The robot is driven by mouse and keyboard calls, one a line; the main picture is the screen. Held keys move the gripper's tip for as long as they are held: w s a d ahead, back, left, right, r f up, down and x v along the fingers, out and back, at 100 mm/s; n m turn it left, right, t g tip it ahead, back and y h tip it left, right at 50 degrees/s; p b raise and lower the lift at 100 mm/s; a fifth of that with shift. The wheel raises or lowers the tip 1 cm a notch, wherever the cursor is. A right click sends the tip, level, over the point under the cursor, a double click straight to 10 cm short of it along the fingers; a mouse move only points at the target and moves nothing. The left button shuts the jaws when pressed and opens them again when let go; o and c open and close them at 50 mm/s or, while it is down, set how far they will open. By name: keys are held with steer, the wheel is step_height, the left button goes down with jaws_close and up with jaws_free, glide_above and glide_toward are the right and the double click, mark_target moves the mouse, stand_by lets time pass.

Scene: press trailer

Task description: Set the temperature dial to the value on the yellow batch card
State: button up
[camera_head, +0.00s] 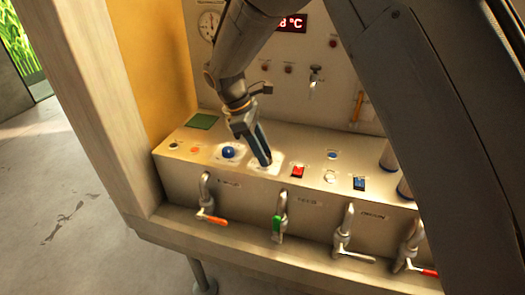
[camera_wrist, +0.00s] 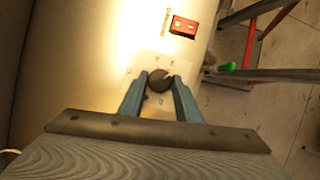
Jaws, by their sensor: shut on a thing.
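The temperature dial (camera_wrist: 159,80) is a small dark round knob on a pale square plate (camera_wrist: 149,62) in the wrist view. My gripper (camera_wrist: 160,90) has its two blue fingers on either side of the knob, shut on it. In the head view my gripper (camera_head: 263,150) points down at the sloping panel, and its fingers hide the dial. A pale plate (camera_head: 265,170) shows around the fingertips. A red digital display (camera_head: 293,23) on the back wall is partly covered by my arm; "8 °C" is legible. I see no yellow batch card.
A blue round button (camera_head: 228,152) is left of the fingers, and a red rocker switch (camera_head: 297,171) is right. A blue switch (camera_head: 360,183) sits further right. Several taps with coloured handles, including a green one (camera_head: 278,225), line the front. A gauge (camera_head: 209,25) is on the wall.

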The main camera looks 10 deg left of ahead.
steer(key=m, duration=0.2)
steer(key=m+g, duration=0.1)
steer(key=shift+w+m+g, duration=0.2)
steer(key=shift+m+g, duration=0.1)
steer(key=shift+m, duration=0.1)
steer(key=m+g+y, duration=0.1)
steer(key=m, duration=0.2)
steer(key=shift+w+d+m, duration=0.1)
steer(key=shift+m, duration=0.2)
steer(key=m+g, duration=0.1)
steer(key=m, duration=0.2)
steer(key=shift+d+m+y, duration=0.1)
steer(key=shift+m+y, duration=0.2)
steer(key=shift+y, duration=0.1)
steer(key=shift+w+d+m+g+y, duration=0.1)
steer(key=shift+m+g+y, duration=0.5)
steer(key=shift+m, duration=1.3)
steer(key=o, duration=1)
